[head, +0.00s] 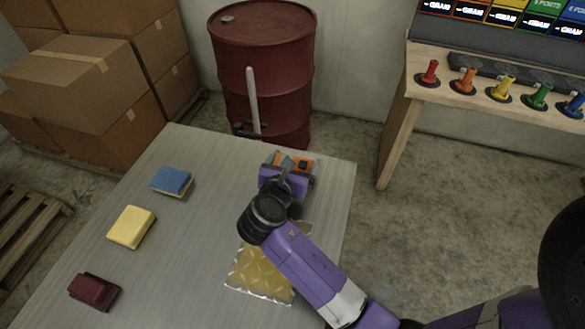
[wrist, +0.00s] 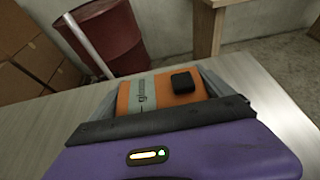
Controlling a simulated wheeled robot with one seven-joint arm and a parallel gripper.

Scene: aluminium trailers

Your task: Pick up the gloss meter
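The gloss meter looks to be the orange and grey device with a black block on top (head: 296,162), at the far right end of the table. It also shows in the wrist view (wrist: 150,90), its near part hidden behind my gripper's dark edge. My purple gripper (head: 290,170) is at the device from the near side. In the wrist view my gripper's grey fingers (wrist: 160,88) lie on either side of it. Whether both fingers press on it cannot be made out.
The grey table (head: 190,235) also holds a blue sponge (head: 171,181), a yellow block (head: 131,227), a dark red block (head: 94,291) and a yellow patterned piece (head: 258,275). A pale upright handle (head: 253,100) shows before the red barrel (head: 262,60). Boxes (head: 75,75) stand left.

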